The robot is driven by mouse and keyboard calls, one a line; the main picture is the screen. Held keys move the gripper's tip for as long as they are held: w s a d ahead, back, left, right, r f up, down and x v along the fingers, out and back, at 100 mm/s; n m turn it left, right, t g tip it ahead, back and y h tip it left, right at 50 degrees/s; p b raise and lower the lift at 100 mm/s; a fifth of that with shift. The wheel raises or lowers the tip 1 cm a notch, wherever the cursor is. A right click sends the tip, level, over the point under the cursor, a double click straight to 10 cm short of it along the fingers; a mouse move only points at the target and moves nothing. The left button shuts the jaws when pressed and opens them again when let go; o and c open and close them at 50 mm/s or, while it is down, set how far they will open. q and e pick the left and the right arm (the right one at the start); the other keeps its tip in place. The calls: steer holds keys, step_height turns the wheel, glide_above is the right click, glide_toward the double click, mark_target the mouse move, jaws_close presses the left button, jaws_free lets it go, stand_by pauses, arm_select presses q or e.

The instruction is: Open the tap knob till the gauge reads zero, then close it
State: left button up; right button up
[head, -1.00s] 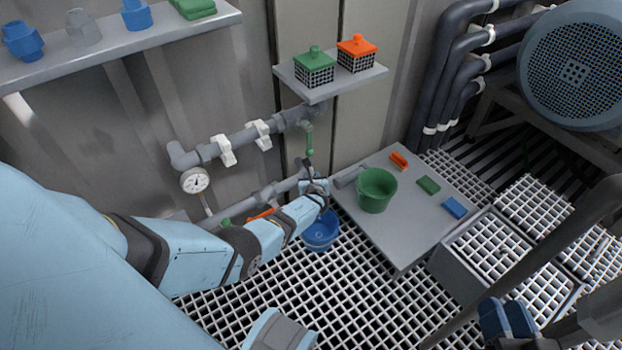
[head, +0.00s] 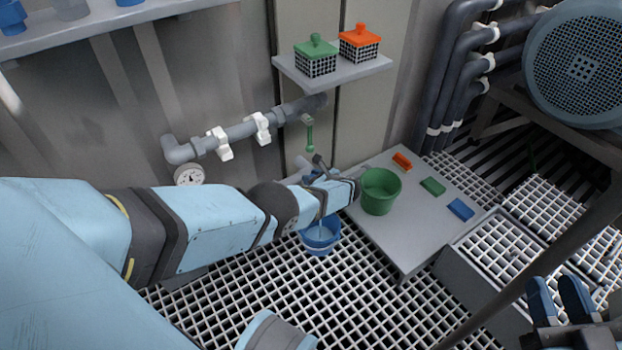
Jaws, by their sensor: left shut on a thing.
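The round white pressure gauge (head: 190,175) sits on the left below the upper grey pipe, partly cut off by my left arm. Its dark needle shows, but its reading is too small to tell. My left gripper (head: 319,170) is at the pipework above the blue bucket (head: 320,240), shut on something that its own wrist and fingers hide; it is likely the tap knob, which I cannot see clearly. A pale thin streak shows over the blue bucket. A green handle (head: 310,135) hangs from the upper pipe just above the gripper. My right gripper (head: 560,290) is open and empty at lower right.
A grey table (head: 405,245) holds a green bucket (head: 380,190) and orange, green and blue blocks. A small shelf (head: 330,82) with two lidded baskets is above. Grating covers the floor; a dark slanting bar (head: 500,295) crosses at right.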

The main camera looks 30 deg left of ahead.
arm_select(q)
steer(key=shift+w+d+r, duration=0.15)
arm_select(e)
steer(key=shift+w+d+f, duration=0.1)
steer(key=shift+w, duration=0.05)
stand_by(0.4)
arm_select(q)
steer(key=o, duration=0.9)
steer(key=shift+r, duration=0.15)
steer(key=p+v, duration=0.2)
steer(key=v, duration=0.2)
steer(key=shift+r+p, duration=0.15)
steer(key=shift+p, duration=0.2)
steer(key=shift+f+p+v, duration=0.1)
steer(key=shift+p+v, duration=0.75)
steer(key=shift+v, duration=1.5)
steer(key=shift+f+p+v, duration=0.15)
steer(key=shift+p+v, duration=0.7)
steer(key=shift+v, duration=1.55)
arm_select(e)
steer(key=shift+s+a+f+m+g+h, duration=0.2)
steer(key=shift+s+a+m+g, duration=0.3)
steer(key=shift+s+m, duration=0.4)
steer(key=shift+s+a+f+m+g+h, duration=0.1)
steer(key=shift+s+a+m+g+h, duration=0.3)
steer(key=shift+m, duration=0.7)
arm_select(q)
steer(key=shift+w, duration=0.1)
arm_select(e)
steer(key=shift+s, duration=0.15)
